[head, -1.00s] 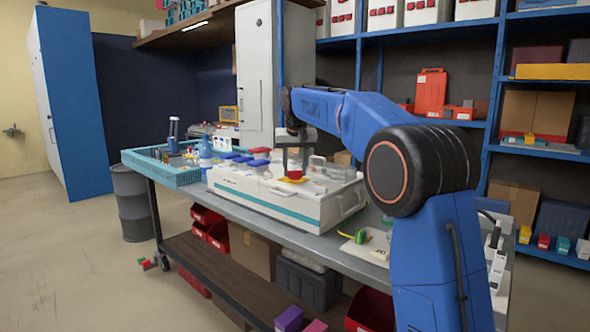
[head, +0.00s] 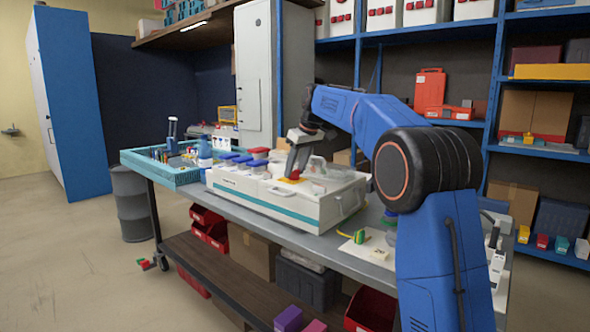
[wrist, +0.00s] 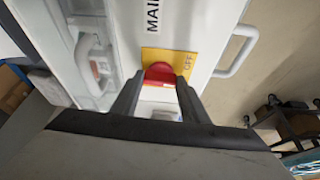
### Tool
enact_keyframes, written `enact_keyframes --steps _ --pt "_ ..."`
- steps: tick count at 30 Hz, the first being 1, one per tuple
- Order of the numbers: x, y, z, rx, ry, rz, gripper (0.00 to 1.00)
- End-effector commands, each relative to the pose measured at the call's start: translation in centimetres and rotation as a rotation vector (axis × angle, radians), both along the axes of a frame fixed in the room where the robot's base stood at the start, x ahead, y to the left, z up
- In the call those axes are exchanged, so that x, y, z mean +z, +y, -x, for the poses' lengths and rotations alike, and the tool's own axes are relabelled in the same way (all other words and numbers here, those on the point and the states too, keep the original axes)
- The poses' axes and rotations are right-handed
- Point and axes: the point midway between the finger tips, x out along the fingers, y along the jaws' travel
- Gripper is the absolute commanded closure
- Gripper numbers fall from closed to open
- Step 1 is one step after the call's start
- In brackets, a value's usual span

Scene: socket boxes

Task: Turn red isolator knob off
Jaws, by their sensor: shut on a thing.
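In the head view the knob (head: 293,175) is a small red patch under my gripper (head: 292,173). My gripper (wrist: 158,88) also shows in the wrist view, its two fingers on either side of the knob, shut on it. The fingers partly hide the knob, and its exact pointing direction is hard to tell.
The white box (head: 270,204) stands on a grey bench (head: 340,244). Blue-lidded sockets (head: 237,157) line its left side. A teal tray (head: 160,176) of tools is farther left. A yellow-green plug (head: 361,237) lies at the right. A carry handle (wrist: 240,50) sticks out from the box.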

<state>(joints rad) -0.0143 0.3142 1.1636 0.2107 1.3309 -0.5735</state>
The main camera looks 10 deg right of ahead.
Motion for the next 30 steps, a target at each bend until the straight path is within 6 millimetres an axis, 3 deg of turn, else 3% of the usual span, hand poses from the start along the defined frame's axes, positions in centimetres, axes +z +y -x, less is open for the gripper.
enact_keyframes --steps 18,30 --pt "-0.09 -0.35 -0.44 0.569 0.0 -0.001 0.82" --pt "-0.03 -0.34 -0.54 0.801 -0.001 0.0 0.82"
